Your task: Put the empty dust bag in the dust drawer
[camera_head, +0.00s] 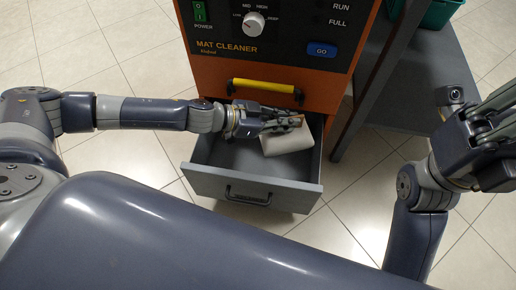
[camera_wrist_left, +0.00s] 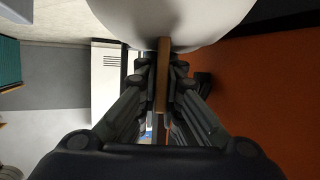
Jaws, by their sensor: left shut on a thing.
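The dust drawer (camera_head: 310,196) is grey and stands pulled out from the bottom of the orange mat cleaner (camera_head: 222,75). My left gripper (camera_head: 296,122) is over the open drawer, shut on the dust bag (camera_head: 288,141). The bag is pale, with a brown collar. It hangs over the right part of the drawer, and I cannot tell whether it touches the floor. In the left wrist view the bag (camera_wrist_left: 170,15) is a white bulge at the top, its brown collar (camera_wrist_left: 162,85) between the fingers. My right gripper (camera_head: 495,125) is raised at the right edge, apart from the drawer; its fingers are partly cut off.
A yellow handle (camera_head: 263,86) crosses the orange front above the drawer. The drawer has a dark handle (camera_head: 248,196) on its front. A grey table (camera_head: 430,75) with a green bin (camera_head: 436,12) stands to the right. The tiled floor around the drawer is clear.

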